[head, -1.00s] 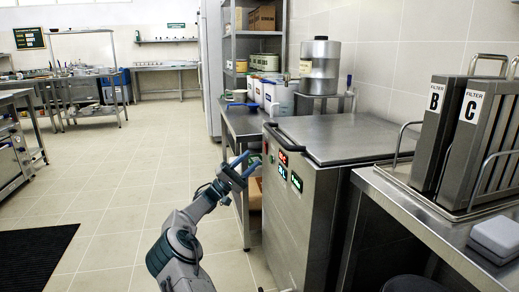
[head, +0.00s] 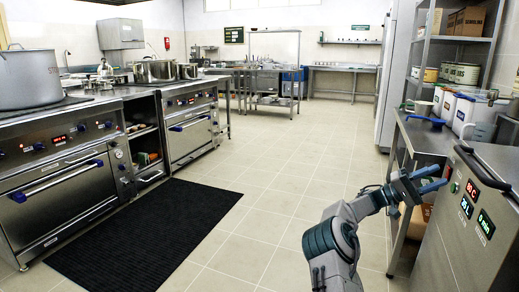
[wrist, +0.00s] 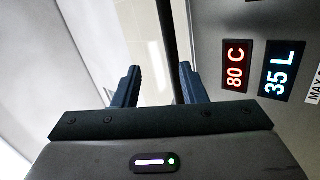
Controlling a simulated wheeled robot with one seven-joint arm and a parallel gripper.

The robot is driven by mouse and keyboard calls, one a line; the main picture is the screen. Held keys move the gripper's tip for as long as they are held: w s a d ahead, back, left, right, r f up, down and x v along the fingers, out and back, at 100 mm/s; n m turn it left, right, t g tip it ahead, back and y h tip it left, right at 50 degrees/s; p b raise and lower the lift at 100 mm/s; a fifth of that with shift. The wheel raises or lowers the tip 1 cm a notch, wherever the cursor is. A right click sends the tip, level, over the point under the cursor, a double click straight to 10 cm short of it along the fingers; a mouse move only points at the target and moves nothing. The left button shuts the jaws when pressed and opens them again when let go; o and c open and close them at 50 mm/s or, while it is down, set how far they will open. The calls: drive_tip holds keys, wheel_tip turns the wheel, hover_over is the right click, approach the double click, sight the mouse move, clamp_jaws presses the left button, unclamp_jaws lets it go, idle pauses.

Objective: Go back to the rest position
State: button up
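My gripper (head: 436,178) is at the right of the head view, in front of the steel unit (head: 455,245) with lit displays. Its two blue fingers are spread apart with nothing between them. In the wrist view my gripper (wrist: 158,88) also shows open and empty. The unit's front panel (wrist: 212,50) is behind it there, with displays reading 80 C (wrist: 236,66) and 35 L (wrist: 278,70). My arm is bent, raised above the tiled floor.
A steel table (head: 425,138) with white tubs (head: 474,112) stands behind the unit. Stoves (head: 60,185) line the left, with a large pot (head: 28,78) on top. A black mat (head: 150,232) lies before them. The tiled floor (head: 290,165) between is clear.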

drive_tip(key=s+r+m+t+y+p, duration=0.1)
drive_tip(key=s+r+t+y+p, duration=0.1)
drive_tip(key=s+r+y+p, duration=0.45)
drive_tip(key=s+r+m+t+y+p, duration=0.1)
drive_tip(key=s+r+y, duration=0.15)
drive_tip(key=s, duration=0.75)
drive_tip(key=s+a+r+n+t+y+p, duration=0.3)
drive_tip(key=a+p, duration=0.5)
drive_tip(key=a, duration=0.4)
drive_tip(key=s+a+r+n+t+y+p, duration=0.3)
drive_tip(key=s+a+t+y+p, duration=0.2)
drive_tip(key=a+p, duration=0.4)
drive_tip(key=s+a+r+n+t+y+p, duration=0.4)
drive_tip(key=a+p, duration=0.4)
drive_tip(key=a, duration=0.9)
drive_tip(key=shift+s+a+t+y+p, duration=0.15)
drive_tip(key=shift+s+t+y+p, duration=0.3)
drive_tip(key=shift+s, duration=0.5)
drive_tip(key=shift+r, duration=0.1)
